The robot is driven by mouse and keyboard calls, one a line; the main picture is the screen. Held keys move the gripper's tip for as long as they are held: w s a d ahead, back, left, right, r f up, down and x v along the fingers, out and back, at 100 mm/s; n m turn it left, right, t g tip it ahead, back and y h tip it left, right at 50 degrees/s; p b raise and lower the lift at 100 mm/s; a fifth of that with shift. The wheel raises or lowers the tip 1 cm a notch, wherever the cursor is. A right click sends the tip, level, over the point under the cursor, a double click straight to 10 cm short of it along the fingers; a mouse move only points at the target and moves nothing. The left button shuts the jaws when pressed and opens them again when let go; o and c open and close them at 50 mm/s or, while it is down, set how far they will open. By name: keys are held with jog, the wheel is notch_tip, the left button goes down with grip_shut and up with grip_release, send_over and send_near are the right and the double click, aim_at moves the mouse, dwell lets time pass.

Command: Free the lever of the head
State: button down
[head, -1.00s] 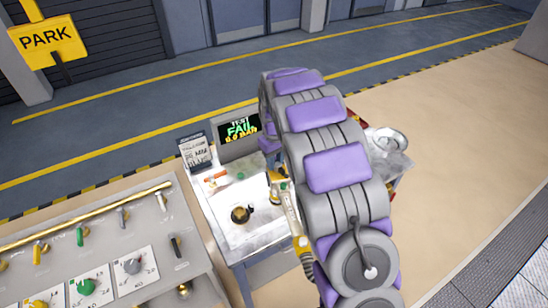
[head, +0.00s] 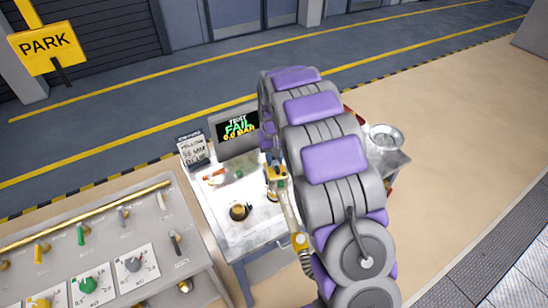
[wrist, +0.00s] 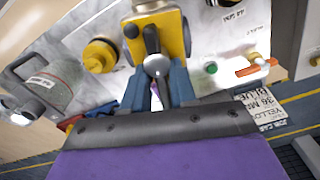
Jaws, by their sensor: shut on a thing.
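The yellow head (wrist: 174,32) is at the top middle of the wrist view, with a black lever (wrist: 151,40) that ends in a silver ball (wrist: 157,66). My gripper (wrist: 157,82) has its blue-grey fingers on both sides of the lever's ball end and is shut on it. The head also shows in the head view as a small yellow block (head: 277,173) on the white bench, beside my arm. My fingers are largely hidden behind my arm there.
A card (head: 194,150) stands beside the screen. A metal bowl (head: 385,137) is at right. A panel (head: 130,235) with knobs stands at left.

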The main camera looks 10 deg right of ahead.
aim_at(274, 159)
jog(key=shift+s+f, duration=0.1)
jog(key=c, duration=0.9)
grip_release()
notch_tip(274, 159, up, 17)
jog(key=shift+r+p, duration=0.2)
jog(key=shift+p, duration=0.25)
jog(key=s+f+b, duration=0.2)
jog(key=s+f, duration=0.1)
jog(key=s, duration=1.1)
jog(key=s+f+g+b, duration=0.1)
jog(key=s+f+b, duration=0.1)
jog(key=s, duration=1.3)
jog(key=s+f+b, duration=0.3)
jog(key=s+f, duration=0.1)
jog(key=s, duration=1)
jog(key=shift+s+f+g, duration=0.25)
jog(key=shift+g, duration=0.15)
